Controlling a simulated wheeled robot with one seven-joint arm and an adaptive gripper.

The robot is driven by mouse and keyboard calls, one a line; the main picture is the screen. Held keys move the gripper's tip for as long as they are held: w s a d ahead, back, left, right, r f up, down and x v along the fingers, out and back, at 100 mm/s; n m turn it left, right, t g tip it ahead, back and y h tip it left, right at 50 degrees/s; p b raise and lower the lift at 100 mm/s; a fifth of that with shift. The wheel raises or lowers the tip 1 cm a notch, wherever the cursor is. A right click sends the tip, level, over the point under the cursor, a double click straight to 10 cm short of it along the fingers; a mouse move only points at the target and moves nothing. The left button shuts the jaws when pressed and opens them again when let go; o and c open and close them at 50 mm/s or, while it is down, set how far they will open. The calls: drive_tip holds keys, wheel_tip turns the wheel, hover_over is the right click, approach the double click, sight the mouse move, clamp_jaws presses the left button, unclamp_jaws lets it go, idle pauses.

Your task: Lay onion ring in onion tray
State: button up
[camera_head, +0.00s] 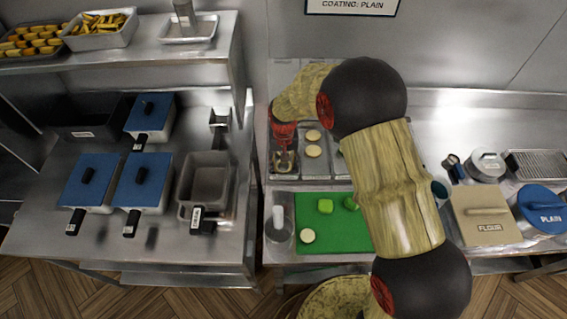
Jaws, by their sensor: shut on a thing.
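My gripper (285,163) points down over the left part of the row of metal trays (318,170) at the back of the counter. It is shut on a small pale thing, seemingly an onion ring, mostly hidden by the fingers. Two pale round slices (313,143) lie in the tray compartment just to the right of my gripper. Another pale round slice (307,236) lies on the green cutting board (325,242). I cannot read any tray labels, and my arm hides the trays further right.
Green pieces (326,206) lie on the board, with a clear container (279,236) to its left. A flour bin (485,215) and a blue-lidded bin marked PLAIN (541,208) stand at right. Blue-lidded pans (143,182) and an open grey pan (205,180) stand on the left table.

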drive_tip(key=o, duration=0.8)
drive_tip(key=shift+o, duration=0.6)
drive_tip(key=shift+r, duration=0.2)
